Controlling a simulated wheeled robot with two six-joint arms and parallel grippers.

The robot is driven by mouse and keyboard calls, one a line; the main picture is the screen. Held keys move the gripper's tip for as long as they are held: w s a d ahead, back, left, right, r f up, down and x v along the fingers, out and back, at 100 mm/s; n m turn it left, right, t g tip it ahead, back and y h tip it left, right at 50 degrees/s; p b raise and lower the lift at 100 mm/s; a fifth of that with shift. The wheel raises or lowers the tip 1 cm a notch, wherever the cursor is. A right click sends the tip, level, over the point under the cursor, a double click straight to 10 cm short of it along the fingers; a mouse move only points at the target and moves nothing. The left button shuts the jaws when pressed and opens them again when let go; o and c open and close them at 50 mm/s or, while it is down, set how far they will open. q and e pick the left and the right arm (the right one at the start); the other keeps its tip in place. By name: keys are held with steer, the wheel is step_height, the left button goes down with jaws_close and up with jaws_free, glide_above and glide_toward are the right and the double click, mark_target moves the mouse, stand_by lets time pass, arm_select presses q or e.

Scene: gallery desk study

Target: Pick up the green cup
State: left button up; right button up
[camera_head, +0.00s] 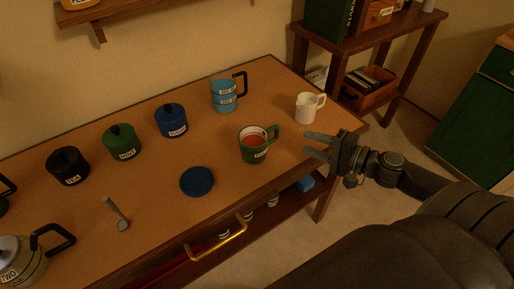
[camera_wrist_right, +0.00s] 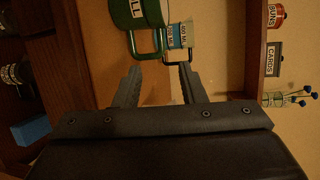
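The green cup (camera_head: 254,148) stands upright on the desk, with a white inside, reddish contents and its handle toward the upper right. My right gripper (camera_head: 312,146) is open and empty, to the right of the cup and apart from it, near the desk's right end. In the right wrist view the green cup (camera_wrist_right: 127,14) is at the top, cut off by the edge, with its handle ahead of the open fingers of my right gripper (camera_wrist_right: 160,72). My left gripper is not in view.
A white jug (camera_head: 306,108) stands just behind my right gripper. A blue measuring cup (camera_head: 223,97), a blue lidded jar (camera_head: 171,121) and a green lidded jar (camera_head: 122,143) stand behind the cup. A blue disc (camera_head: 197,181) lies to its left. The desk's front right is clear.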

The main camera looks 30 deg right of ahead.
mark_target(273, 129)
steer(key=shift+p+x, duration=0.55)
steer(key=shift+x, duration=0.2)
steer(key=shift+w+a+f, duration=0.1)
steer(key=shift+w+a, duration=0.15)
steer(key=shift+w, duration=0.35)
steer(key=p+x, duration=0.3)
steer(key=x, duration=0.3)
steer(key=shift+w+a+p, duration=0.1)
steer(key=shift+w+p, duration=0.1)
steer(key=shift+p, duration=0.2)
steer(key=shift+w+a+f, duration=0.15)
steer(key=shift+w+a, duration=0.05)
steer(key=shift+w, duration=0.2)
steer(key=p+x, duration=0.1)
steer(key=x, duration=0.3)
steer(key=shift+d, duration=0.1)
steer(key=shift+w+a+f+p, duration=0.15)
steer(key=shift+w+a+p, duration=0.15)
steer(key=shift+w, duration=0.2)
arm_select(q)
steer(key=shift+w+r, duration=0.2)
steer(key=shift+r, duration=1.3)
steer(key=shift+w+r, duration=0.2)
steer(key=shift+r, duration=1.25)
arm_select(e)
steer(key=shift+d, duration=0.1)
jaws_close()
